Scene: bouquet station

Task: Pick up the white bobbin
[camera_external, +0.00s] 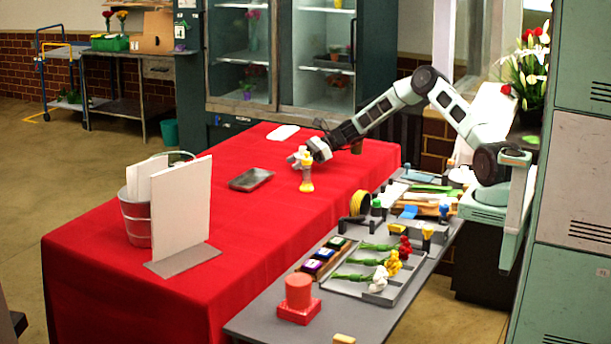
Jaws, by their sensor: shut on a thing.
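My gripper (303,157) is over the red-covered table, at the end of the arm that reaches in from the right. It is shut on a small pale thing, which I take to be the white bobbin (301,152). The jaws partly hide it and its outline is hard to make out. I cannot tell whether it is clear of the table.
A bucket (136,218) and a white upright board (181,210) stand at the table's left. The grey workbench (262,322) in front is crowded. The red table's middle is mostly clear.

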